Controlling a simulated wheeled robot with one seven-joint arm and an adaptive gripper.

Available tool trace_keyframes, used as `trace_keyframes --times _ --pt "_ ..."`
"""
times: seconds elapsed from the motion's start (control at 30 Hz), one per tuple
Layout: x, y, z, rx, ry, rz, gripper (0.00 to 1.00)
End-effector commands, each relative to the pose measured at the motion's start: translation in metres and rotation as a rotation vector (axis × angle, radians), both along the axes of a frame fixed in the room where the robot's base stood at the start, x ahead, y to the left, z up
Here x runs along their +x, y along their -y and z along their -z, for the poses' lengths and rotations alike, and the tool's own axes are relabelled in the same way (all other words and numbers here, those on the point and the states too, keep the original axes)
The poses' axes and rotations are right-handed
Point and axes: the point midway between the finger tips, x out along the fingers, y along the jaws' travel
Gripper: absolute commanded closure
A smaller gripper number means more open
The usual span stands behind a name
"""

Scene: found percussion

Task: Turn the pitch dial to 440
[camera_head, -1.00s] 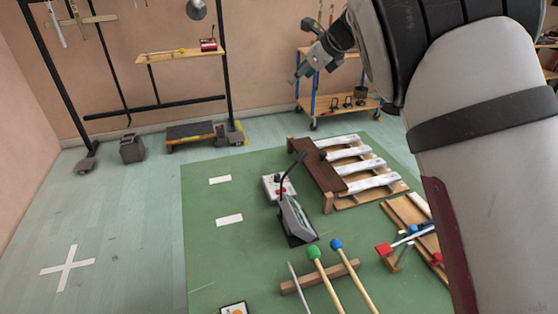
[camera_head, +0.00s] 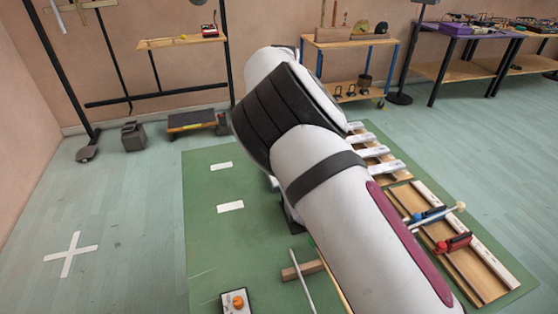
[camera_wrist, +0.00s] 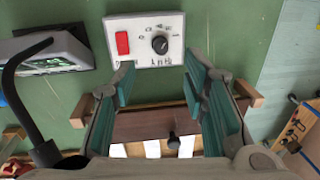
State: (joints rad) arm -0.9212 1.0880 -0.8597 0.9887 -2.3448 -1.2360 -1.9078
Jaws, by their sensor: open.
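In the wrist view a white control box (camera_wrist: 143,40) lies on the green mat (camera_wrist: 235,25). It carries a red switch (camera_wrist: 123,43) on its left and a round black dial (camera_wrist: 160,44) with a small pointer mark on its right. The printed marks around the dial are too small to read. My gripper (camera_wrist: 158,82) is open and empty, its teal finger pads apart below the box in the picture, with the dial lying beyond the gap between them. In the head view my arm hides the gripper and nearly all of the box.
A grey device with a small screen (camera_wrist: 60,62) and a black gooseneck (camera_wrist: 12,85) stands left of the box. A brown wooden frame with pale bars (camera_wrist: 145,126) lies below it in the wrist view. Another box with an orange knob (camera_head: 237,302) sits at the mat's front.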

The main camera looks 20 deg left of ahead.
Motion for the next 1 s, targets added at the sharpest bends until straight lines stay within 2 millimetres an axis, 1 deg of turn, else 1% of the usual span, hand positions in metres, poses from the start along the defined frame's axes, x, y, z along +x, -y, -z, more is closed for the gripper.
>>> trace_keyframes --times 0.03,0.2,0.3,0.4,0.5,0.6,0.87,0.9,0.97,1.0 --pt "0.0 0.0 0.012 -0.002 -0.003 0.001 0.6" --pt "0.004 -0.002 0.044 -0.001 -0.002 0.001 0.6" --pt "0.006 -0.002 0.06 -0.001 -0.002 0.001 0.6" --pt "0.007 -0.003 0.072 0.0 0.0 0.001 0.6" --pt "0.008 -0.004 0.081 0.001 -0.001 0.002 0.6" --pt "0.008 -0.005 0.084 0.002 0.0 0.002 0.6" --pt "0.009 -0.005 0.086 0.002 0.001 0.002 0.6" --pt "0.009 -0.005 0.086 0.002 0.001 0.002 0.62" --pt "0.009 -0.005 0.085 0.002 0.0 0.002 0.76" --pt "0.009 -0.005 0.085 0.002 0.0 0.002 0.85"
